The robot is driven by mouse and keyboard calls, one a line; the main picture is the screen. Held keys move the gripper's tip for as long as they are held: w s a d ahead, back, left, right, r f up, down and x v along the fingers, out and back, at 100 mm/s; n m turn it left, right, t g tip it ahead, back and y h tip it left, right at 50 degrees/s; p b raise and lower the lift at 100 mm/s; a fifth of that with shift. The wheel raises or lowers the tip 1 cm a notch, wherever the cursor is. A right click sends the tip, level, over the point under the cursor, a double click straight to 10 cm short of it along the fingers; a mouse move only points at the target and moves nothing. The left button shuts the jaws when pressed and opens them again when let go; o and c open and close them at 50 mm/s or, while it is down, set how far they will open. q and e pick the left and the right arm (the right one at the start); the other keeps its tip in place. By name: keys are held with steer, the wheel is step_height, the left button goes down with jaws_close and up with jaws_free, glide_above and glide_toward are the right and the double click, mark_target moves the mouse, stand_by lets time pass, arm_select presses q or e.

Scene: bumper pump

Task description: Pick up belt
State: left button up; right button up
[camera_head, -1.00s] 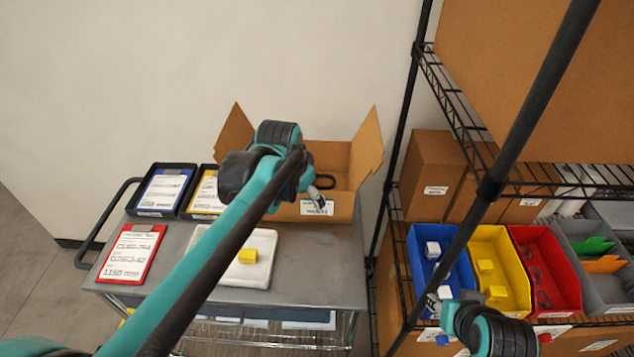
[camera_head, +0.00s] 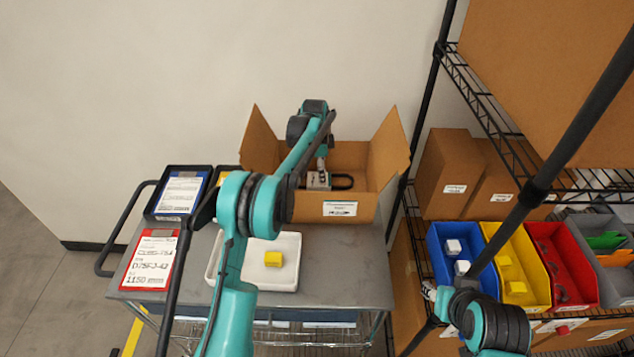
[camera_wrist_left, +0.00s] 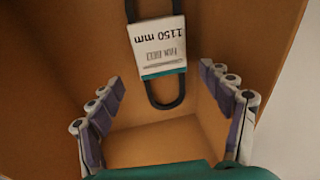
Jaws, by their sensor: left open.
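The belt (camera_head: 347,183) is a black loop inside the open cardboard box (camera_head: 358,208). In the left wrist view the belt (camera_wrist_left: 166,105) carries a white and teal sleeve (camera_wrist_left: 158,45) printed "1150 mm". My left gripper (camera_head: 318,180) reaches down into the box beside the belt. In the left wrist view its two fingers (camera_wrist_left: 160,78) are spread wide, with the lower part of the loop ahead between them and nothing held. My right gripper (camera_head: 430,291) is at the shelf by the blue bin, partly hidden by a pole, and its jaws are unclear.
The box's side flaps stand up around my left arm. On the cart are a white tray (camera_head: 290,283) with a yellow block (camera_head: 273,259), a red card (camera_head: 150,260) and dark trays (camera_head: 165,213). Blue (camera_head: 437,237), yellow and red bins fill the shelf at right.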

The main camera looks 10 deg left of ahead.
arm_select(q)
steer(key=f+b, duration=0.1)
steer(key=f, duration=0.2)
steer(key=w+f, duration=0.1)
steer(key=f, duration=0.2)
steer(key=shift+w+d+b, duration=0.1)
steer(key=shift+d+b, duration=0.05)
steer(key=shift+b, duration=0.2)
steer(key=shift+r, duration=0.15)
steer(key=c, duration=1.1)
steer(key=shift+r, duration=0.1)
